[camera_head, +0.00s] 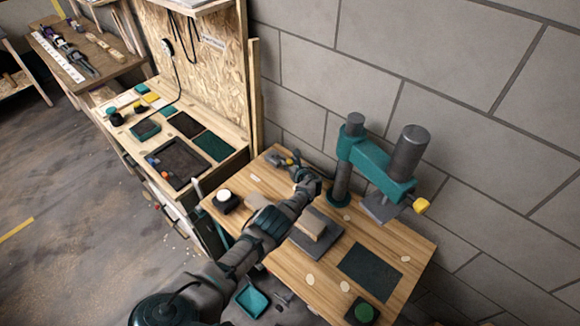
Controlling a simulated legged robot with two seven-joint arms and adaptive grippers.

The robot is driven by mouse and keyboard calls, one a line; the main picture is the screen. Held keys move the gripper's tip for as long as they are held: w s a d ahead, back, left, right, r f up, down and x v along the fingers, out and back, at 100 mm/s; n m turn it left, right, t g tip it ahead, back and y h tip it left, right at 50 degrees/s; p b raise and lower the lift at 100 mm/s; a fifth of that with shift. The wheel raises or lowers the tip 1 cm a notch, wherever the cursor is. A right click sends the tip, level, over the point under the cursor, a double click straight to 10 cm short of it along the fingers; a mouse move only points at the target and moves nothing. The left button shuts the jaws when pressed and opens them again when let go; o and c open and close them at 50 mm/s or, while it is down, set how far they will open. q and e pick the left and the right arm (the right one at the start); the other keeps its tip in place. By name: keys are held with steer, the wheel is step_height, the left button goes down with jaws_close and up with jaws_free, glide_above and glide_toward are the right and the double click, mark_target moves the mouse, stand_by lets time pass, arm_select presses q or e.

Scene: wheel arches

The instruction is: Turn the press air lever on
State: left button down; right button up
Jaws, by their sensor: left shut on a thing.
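The press air lever (289,161) is a small part with a yellow spot on a grey fitting, at the back left edge of the wooden press table. My left arm reaches across the table from the bottom left. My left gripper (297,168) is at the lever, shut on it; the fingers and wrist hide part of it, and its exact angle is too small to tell. The teal and grey press (362,165) stands to the right of the gripper, with a yellow knob at its right side. My right gripper is not in view.
The press table (412,243) carries a white-topped button box (227,200), a wooden block (313,226), a dark mat (370,270) and a green button (363,311). A workbench (233,131) with trays stands to the left. A block wall closes the back.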

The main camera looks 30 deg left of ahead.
arm_select(q)
steer(key=shift+w+d+r, duration=0.1)
steer(key=shift+w+r, duration=0.1)
steer(key=c, duration=1)
jaws_free()
steer(key=shift+o, duration=1.2)
steer(key=shift+w+f, duration=0.15)
steer(key=shift+f, duration=0.05)
steer(key=shift+w+f+g, duration=0.1)
steer(key=shift+f+g, duration=0.1)
steer(key=shift+g, duration=0.1)
steer(key=shift+s+r, duration=0.1)
steer(key=shift+s, duration=0.1)
